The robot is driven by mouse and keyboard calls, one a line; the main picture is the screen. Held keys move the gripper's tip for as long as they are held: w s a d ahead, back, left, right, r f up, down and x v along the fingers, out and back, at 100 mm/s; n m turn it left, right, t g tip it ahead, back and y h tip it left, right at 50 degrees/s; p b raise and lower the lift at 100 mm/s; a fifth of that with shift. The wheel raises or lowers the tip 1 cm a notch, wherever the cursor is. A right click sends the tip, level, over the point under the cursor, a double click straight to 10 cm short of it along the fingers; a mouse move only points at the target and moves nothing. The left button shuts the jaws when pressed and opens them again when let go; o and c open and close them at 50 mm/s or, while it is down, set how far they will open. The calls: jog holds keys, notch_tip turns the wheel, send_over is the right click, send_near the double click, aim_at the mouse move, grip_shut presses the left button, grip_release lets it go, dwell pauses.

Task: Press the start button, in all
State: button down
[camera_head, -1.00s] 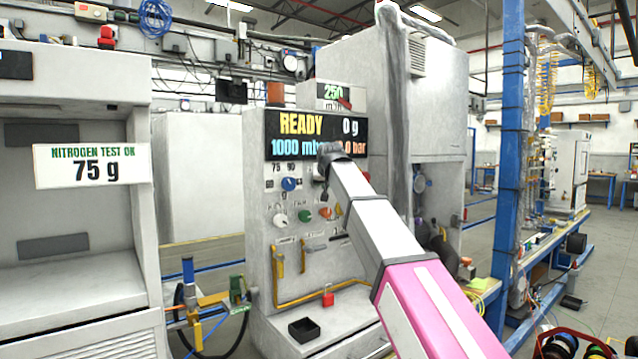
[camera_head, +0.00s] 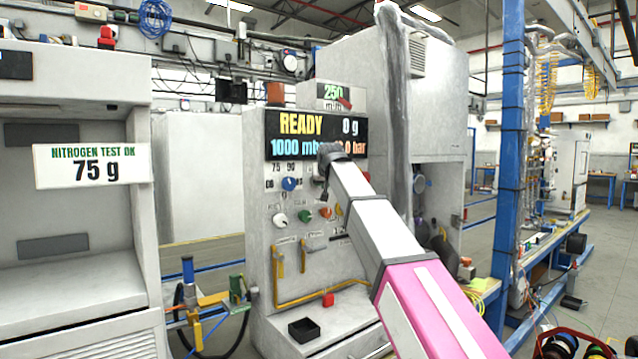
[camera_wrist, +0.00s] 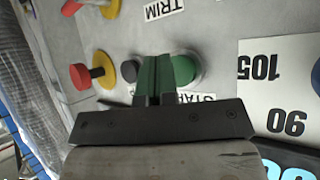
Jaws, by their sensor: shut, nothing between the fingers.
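The green start button (camera_wrist: 184,70) is in the wrist view, with the partly covered START label (camera_wrist: 196,98) beside it. In the head view a green button (camera_head: 305,216) shows on the front of the grey charging station (camera_head: 262,240). My gripper (camera_wrist: 156,92) is shut and empty, its fingertips at the left side of the green button. They overlap it in the picture; I cannot tell whether they touch or press it. In the head view my gripper (camera_head: 325,182) is in front of the panel, small and partly hidden by my arm. The station display (camera_head: 310,135) reads READY and 0 g.
Yellow pipes (camera_head: 278,290) and a small black tray (camera_head: 304,329) are lower on the station. A nitrogen test sign (camera_head: 93,166) is at left.

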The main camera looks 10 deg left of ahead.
jog(key=shift+w+a, duration=0.1)
jog(key=shift+a, duration=0.05)
jog(key=shift+w+a, duration=0.2)
jog(key=shift+w+a, duration=0.3)
jog(key=shift+a, duration=0.05)
dwell(1.1)
dwell(0.4)
jog(key=shift+s+d, duration=0.6)
jog(key=shift+d, duration=0.1)
jog(key=s+d, duration=0.1)
jog(key=d, duration=0.1)
jog(key=s+d, duration=0.1)
jog(key=s, duration=0.1)
jog(key=shift+s+d, duration=0.2)
jog(key=shift+d, duration=0.15)
dwell(0.5)
